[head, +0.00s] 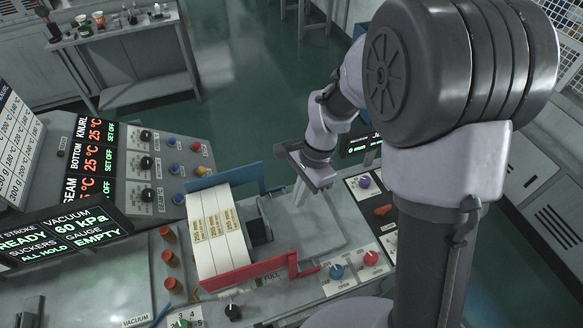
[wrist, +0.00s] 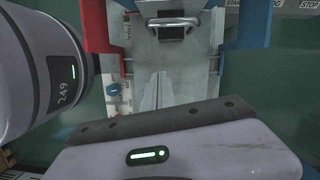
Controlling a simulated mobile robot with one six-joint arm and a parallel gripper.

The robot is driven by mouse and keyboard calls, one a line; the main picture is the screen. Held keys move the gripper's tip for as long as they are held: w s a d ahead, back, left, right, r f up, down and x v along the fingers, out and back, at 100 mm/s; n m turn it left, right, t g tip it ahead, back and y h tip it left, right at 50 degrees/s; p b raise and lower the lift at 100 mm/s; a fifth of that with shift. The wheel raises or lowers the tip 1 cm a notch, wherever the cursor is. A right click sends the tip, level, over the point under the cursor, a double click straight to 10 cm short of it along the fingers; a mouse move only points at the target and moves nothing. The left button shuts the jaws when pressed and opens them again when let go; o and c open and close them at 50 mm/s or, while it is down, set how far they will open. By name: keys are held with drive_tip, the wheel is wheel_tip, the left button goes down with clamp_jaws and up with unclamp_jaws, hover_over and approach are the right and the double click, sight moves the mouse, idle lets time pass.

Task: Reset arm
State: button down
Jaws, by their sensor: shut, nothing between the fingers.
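My arm reaches in from the right of the head view, and my gripper (head: 299,192) hangs over the grey metal plate to the right of the white stack. The gripper is shut and empty. In the wrist view its narrow fingers (wrist: 158,88) lie together, pointing at the bare grey plate (wrist: 172,62). I cannot tell the exact gap between the fingertips and the plate (head: 318,226).
A stack of white labelled strips (head: 216,232) stands between a blue guide (head: 222,177) and a red guide (head: 250,272). Control panels with knobs (head: 336,271) and a lit display (head: 65,235) surround it. A side bench (head: 130,55) stands at the back left.

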drive_tip(key=s+d+n+t+b, duration=0.2)
drive_tip(key=s+n+t+b, duration=0.1)
drive_tip(key=s+b, duration=0.4)
drive_tip(key=s+d+f+n+t+b, duration=0.1)
drive_tip(key=s+d+n+t+b, duration=0.2)
drive_tip(key=s+b, duration=0.5)
drive_tip(key=n+t+b, duration=0.1)
drive_tip(key=n+b, duration=0.1)
drive_tip(key=b, duration=0.4)
drive_tip(key=shift+f, duration=0.15)
drive_tip(key=shift+s, duration=0.1)
idle(0.4)
